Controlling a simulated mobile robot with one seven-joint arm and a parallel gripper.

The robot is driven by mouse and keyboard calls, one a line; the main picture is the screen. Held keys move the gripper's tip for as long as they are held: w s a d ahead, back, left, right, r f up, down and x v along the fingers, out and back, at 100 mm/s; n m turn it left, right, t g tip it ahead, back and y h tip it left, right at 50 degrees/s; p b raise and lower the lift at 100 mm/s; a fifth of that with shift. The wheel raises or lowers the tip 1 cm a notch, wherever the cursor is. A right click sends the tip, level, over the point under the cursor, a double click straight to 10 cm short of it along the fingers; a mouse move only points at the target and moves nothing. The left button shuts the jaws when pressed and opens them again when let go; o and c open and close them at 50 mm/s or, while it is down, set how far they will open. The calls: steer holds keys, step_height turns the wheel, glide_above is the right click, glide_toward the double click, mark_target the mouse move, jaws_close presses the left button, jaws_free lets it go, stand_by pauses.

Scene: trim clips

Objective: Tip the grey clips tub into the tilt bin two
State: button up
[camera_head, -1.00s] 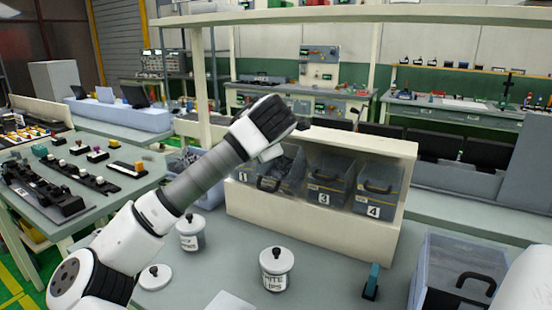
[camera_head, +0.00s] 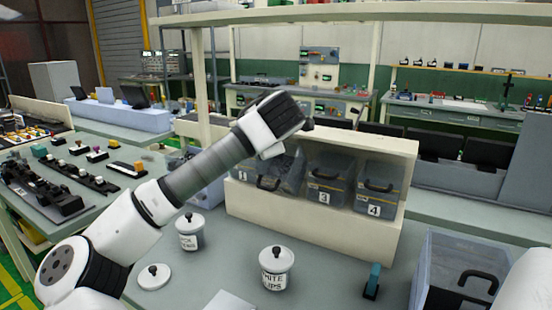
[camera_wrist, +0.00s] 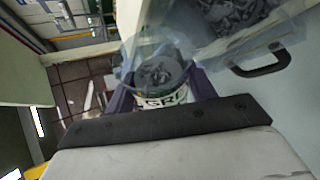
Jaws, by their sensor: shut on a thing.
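My gripper (camera_wrist: 162,92) is shut on the grey clips tub (camera_wrist: 160,97), a clear-rimmed tub with a partly hidden "GRE" label. Grey pieces show inside its mouth in the wrist view. Tilt bin two (camera_wrist: 292,62), with a black handle, is beside the tub's mouth and holds a heap of grey pieces. In the head view the bin (camera_head: 289,184) stands between bins 1 and 3, tipped outward; its number is not readable. My wrist is above it there, hiding the tub and fingers. The tub's exact tilt is unclear.
Bins 3 (camera_head: 325,186) and 4 (camera_head: 375,196) sit to the right in the cream rack (camera_head: 310,226). A white clips tub (camera_head: 276,270), another lidded tub (camera_head: 189,232) and a loose lid (camera_head: 153,277) are on the bench. A clear box (camera_head: 460,262) stands at right.

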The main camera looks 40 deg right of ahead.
steer(key=shift+r+m+t+b, duration=0.3)
steer(key=shift+m+t+b, duration=0.1)
stand_by(1.2)
stand_by(0.5)
steer(key=shift+f+n+g+b, duration=0.5)
steer(key=shift+f+n+b, duration=0.1)
steer(key=shift+b, duration=0.5)
steer(key=shift+w+a+f+n+g+h+b, duration=0.1)
steer(key=shift+f+n+g+h+b, duration=0.5)
steer(key=shift+b, duration=0.35)
steer(key=shift+w+a+f+n+g+h+b, duration=0.1)
steer(key=shift+f+n+g+h+b, duration=0.25)
steer(key=shift+n+h+b, duration=0.45)
steer(key=shift+r, duration=0.1)
step_height(320, 180, up, 3)
steer(key=n+g+h+b, duration=0.2)
steer(key=n+h, duration=0.1)
steer(key=shift+n, duration=0.3)
steer(key=shift+r+n+g+h+b, duration=0.4)
steer(key=shift+r+n+h, duration=0.15)
steer(key=shift+n+h, duration=0.15)
